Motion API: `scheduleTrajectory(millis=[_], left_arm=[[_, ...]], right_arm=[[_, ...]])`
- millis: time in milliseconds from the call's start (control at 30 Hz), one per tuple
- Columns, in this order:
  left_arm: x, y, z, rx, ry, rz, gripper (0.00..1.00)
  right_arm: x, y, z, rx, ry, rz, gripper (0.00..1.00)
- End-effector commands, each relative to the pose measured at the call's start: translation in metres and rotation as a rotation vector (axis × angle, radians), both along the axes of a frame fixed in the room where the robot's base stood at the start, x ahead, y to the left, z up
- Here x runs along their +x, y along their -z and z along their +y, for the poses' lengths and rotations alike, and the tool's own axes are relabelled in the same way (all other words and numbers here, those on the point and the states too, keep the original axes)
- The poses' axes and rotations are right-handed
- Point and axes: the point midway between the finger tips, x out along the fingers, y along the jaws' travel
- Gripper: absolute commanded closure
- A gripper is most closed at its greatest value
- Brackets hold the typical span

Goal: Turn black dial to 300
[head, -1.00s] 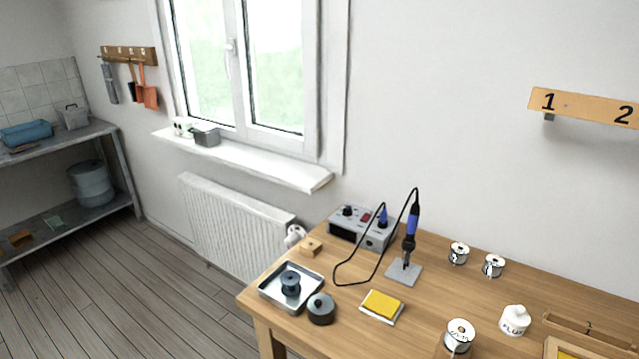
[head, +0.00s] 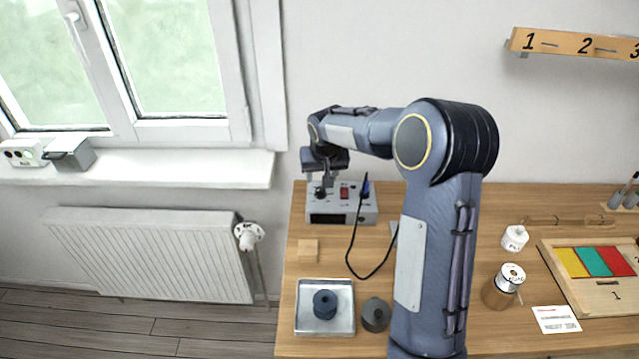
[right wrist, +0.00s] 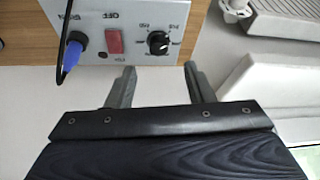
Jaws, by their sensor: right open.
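The black dial (right wrist: 159,42) is a round knob with a white pointer mark and a printed scale around it, on the grey soldering station (right wrist: 85,15). The scale numbers are too small to read surely. In the head view the station (head: 345,208) stands at the back left of the table, and the dial (head: 320,193) shows just below my right gripper (head: 326,178). In the right wrist view my right gripper (right wrist: 160,75) is open and empty. Its fingertips are apart from the dial, one to each side of it. My left gripper is not in view.
A red switch (right wrist: 115,41) and a blue plug (right wrist: 71,57) with a black cable sit beside the dial. A wooden block (head: 308,250), a metal tray (head: 326,283) with a dark spool, and a dark round pot (head: 376,314) are in front of the station.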

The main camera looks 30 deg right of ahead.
Motion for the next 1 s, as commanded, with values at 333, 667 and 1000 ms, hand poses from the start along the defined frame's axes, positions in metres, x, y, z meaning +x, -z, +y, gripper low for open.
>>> scheduleTrajectory(millis=[333, 667, 1000], left_arm=[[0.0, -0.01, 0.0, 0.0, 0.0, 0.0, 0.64], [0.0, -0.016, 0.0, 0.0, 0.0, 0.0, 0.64], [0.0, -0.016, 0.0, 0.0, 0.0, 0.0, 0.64]], right_arm=[[0.02, 0.044, -0.008, -0.009, 0.001, 0.006, 0.52], [0.031, 0.073, -0.013, -0.008, 0.002, 0.002, 0.52], [0.031, 0.074, -0.013, -0.007, 0.001, 0.001, 0.64]])
